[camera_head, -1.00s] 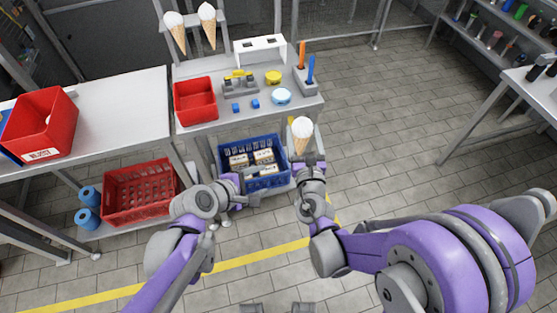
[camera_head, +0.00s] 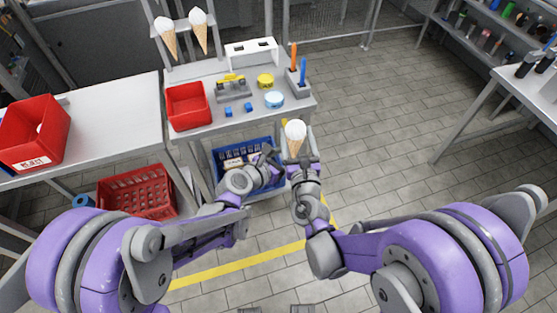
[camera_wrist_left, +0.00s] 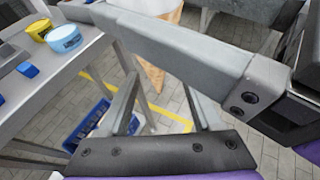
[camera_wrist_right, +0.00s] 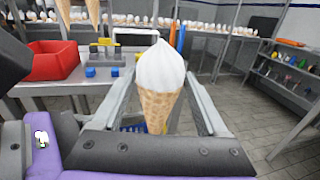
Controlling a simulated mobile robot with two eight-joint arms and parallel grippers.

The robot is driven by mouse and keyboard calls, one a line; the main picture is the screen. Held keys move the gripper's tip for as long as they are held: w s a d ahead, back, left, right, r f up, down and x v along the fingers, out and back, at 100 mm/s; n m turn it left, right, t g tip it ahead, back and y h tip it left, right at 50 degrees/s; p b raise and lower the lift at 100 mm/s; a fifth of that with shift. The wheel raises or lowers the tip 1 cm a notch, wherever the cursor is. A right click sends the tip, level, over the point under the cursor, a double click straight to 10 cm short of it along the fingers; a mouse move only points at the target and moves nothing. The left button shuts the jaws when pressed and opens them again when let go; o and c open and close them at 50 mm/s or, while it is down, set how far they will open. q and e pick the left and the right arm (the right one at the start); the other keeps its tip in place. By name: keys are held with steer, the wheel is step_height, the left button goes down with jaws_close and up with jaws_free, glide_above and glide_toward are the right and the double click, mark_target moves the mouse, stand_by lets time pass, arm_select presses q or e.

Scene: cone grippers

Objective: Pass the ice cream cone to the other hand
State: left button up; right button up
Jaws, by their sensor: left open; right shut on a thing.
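The ice cream cone, a white scoop (camera_head: 295,131) on a tan waffle cone, stands upright in my right gripper (camera_head: 298,158), which is shut on it. In the right wrist view the cone (camera_wrist_right: 160,90) sits between the two grey fingers. My left gripper (camera_head: 274,157) is open and empty, just left of and slightly below the cone. In the left wrist view a grey finger of my right gripper (camera_wrist_left: 175,50) crosses in front and hides part of the cone (camera_wrist_left: 152,76), which shows beyond my left fingers.
A work table (camera_head: 215,135) behind holds a red bin (camera_head: 188,106), a yellow tub (camera_head: 265,81) and a light-blue tub (camera_head: 273,99). Two more cones stand in a rack (camera_head: 182,22). A blue crate (camera_head: 228,176) lies below the grippers. Floor at right is clear.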

mark_target(293, 153)
arm_select(q)
steer(key=shift+x, duration=2.1)
steer(key=c, duration=1)
arm_select(e)
steer(key=o, duration=0.9)
